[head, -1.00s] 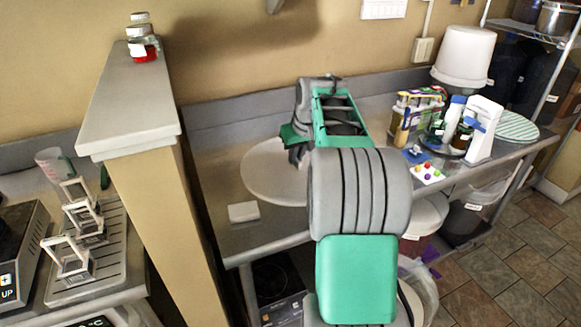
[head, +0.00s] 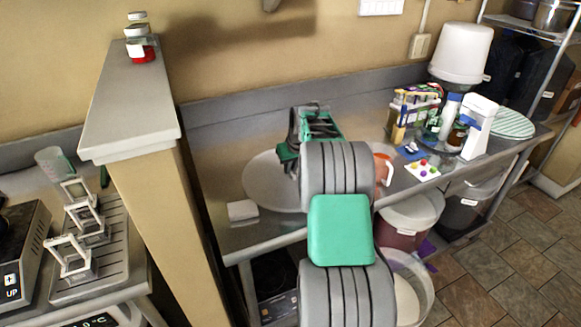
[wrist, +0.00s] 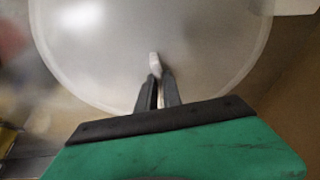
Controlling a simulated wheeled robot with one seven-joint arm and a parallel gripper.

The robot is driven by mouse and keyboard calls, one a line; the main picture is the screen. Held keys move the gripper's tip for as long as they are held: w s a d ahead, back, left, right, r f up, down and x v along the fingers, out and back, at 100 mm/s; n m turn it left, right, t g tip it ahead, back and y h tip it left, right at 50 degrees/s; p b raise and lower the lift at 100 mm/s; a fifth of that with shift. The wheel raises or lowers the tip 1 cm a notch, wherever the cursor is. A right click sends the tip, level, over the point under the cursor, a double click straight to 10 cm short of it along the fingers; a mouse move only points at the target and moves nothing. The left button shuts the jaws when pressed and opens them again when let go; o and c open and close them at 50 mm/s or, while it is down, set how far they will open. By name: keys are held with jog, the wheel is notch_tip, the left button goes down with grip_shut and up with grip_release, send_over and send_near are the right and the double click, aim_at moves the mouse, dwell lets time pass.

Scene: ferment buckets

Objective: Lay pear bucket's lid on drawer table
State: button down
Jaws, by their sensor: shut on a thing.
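A large round pale lid (head: 262,187) is over the left part of the grey steel table (head: 215,180), looking flat. I cannot tell whether it touches the tabletop. My gripper (wrist: 158,85) is shut on a small upright tab of the lid in the wrist view, where the lid (wrist: 110,50) fills the upper middle. In the head view my arm hides the lid's right side. An open bucket with pale contents (head: 408,295) stands low beside my arm; its label cannot be read.
A bucket with dark red contents (head: 410,222) stands under the table edge. A partition (head: 130,100) bounds the left.

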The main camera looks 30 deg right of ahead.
jog(key=shift+f, duration=0.25)
jog(key=c, duration=1.5)
grip_release()
jog(key=d+b+v, duration=0.1)
jog(key=v, duration=1.2)
jog(key=s+a+r+n, duration=0.1)
jog(key=s+a, duration=0.3)
jog(key=a, duration=0.6)
jog(key=s+a, duration=0.3)
jog(key=a, duration=0.6)
jog(key=shift+n+g+y, duration=0.3)
jog(key=shift+n+g, duration=0.2)
jog(key=s+a+f, duration=0.2)
jog(key=s+a, duration=0.1)
jog(key=s, duration=0.2)
jog(key=s+a+f, duration=0.2)
jog(key=s+a, duration=0.2)
jog(key=s, duration=0.2)
jog(key=s+a+f, duration=0.3)
jog(key=s+a, duration=0.1)
jog(key=s, duration=0.1)
jog(key=shift+s+a, duration=0.2)
jog(key=shift+s, duration=0.1)
